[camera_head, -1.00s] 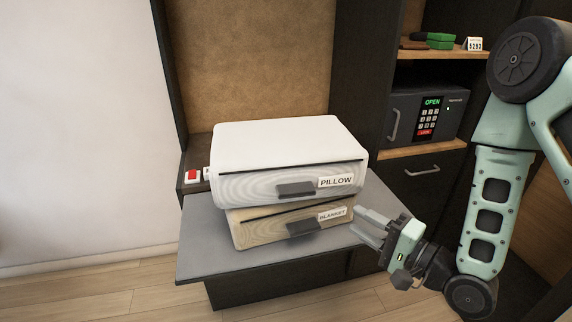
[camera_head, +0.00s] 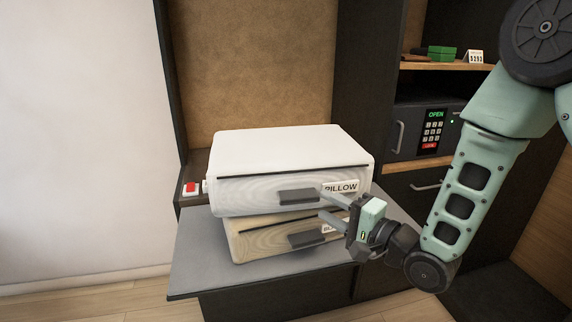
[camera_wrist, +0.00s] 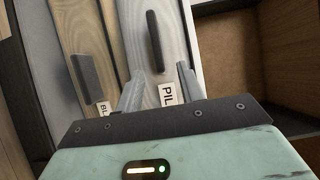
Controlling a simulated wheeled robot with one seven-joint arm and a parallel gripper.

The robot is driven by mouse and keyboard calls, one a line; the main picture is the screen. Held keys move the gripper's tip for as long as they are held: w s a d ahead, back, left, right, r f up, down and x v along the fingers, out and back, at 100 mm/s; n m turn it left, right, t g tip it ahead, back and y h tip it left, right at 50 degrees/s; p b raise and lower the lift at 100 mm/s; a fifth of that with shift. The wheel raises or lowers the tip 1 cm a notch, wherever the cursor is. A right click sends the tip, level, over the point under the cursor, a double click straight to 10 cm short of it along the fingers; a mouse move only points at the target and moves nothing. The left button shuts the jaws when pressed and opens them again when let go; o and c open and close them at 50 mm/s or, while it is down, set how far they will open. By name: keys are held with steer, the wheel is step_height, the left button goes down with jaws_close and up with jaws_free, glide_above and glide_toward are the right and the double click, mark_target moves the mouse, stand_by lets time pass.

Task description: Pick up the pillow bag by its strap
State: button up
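The pillow bag (camera_head: 250,196) is a white-topped box with a pale front and a PILLOW label, lying on top of the blanket bag (camera_head: 262,241). Its dark strap (camera_head: 297,195) is on the front, left of the label. In the wrist view the strap (camera_wrist: 155,42) lies beyond my fingertips. My gripper (camera_head: 327,204) is in front of the bag's right half, by the label and to the right of the strap. Its fingers are apart with nothing between them, and one finger partly covers the label. Whether a fingertip touches the bag cannot be told.
A red switch (camera_head: 191,188) is at left. A safe (camera_head: 422,130) and shelves stand at right.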

mark_target(317, 200)
steer(key=p+x, duration=0.2)
steer(key=x, duration=0.3)
steer(key=shift+w, duration=0.1)
steer(key=shift+c, duration=0.4)
jaws_close()
stand_by(0.9)
